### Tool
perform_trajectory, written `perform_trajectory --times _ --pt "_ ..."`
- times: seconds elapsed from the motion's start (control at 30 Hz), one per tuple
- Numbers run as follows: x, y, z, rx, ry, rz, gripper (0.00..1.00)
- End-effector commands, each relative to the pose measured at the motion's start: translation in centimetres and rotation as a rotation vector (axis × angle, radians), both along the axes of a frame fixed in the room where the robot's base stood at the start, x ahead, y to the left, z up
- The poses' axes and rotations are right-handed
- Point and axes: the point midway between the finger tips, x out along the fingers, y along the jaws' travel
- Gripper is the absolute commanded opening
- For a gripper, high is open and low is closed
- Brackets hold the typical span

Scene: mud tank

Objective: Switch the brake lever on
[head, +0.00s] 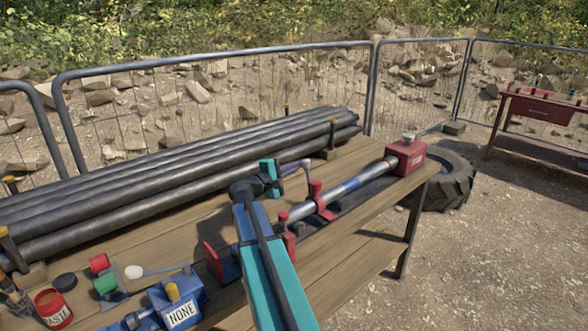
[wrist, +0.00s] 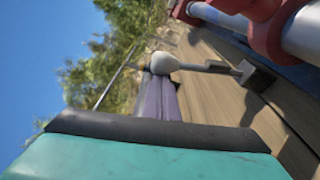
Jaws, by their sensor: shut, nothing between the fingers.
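A lever with a rounded off-white knob (wrist: 165,62) and thin grey rod stands on a dark base beside the red clamp; it fits the brake lever, though no label shows. In the head view its knob (head: 305,164) is small, at the tip of my gripper (head: 295,167). In the wrist view, my gripper (wrist: 160,82) has its purple fingers shut and empty, right at the knob. I cannot tell whether they touch it. A second white-knobbed lever (head: 134,271) lies low at the front left, away from my gripper.
A metal pipe (head: 350,185) runs between red clamps and a red block (head: 405,156). Long dark pipes (head: 180,165) lie along the bench back. A blue box (head: 178,310) marked NONE and a red can (head: 53,308) stand at the front left. A tyre (head: 450,180) lies beyond the bench.

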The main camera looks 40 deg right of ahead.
Motion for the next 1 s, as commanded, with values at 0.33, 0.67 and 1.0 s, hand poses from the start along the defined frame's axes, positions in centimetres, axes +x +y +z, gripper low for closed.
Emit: perform_trajectory --times 0.33,0.67,1.0 --pt "-1.8 0.1 0.1 -0.009 -0.117 -0.003 0.0" --pt "-4.3 0.2 0.5 -0.022 -0.292 -0.003 0.0" --pt "-6.8 0.4 0.6 -0.034 -0.474 -0.003 0.0"
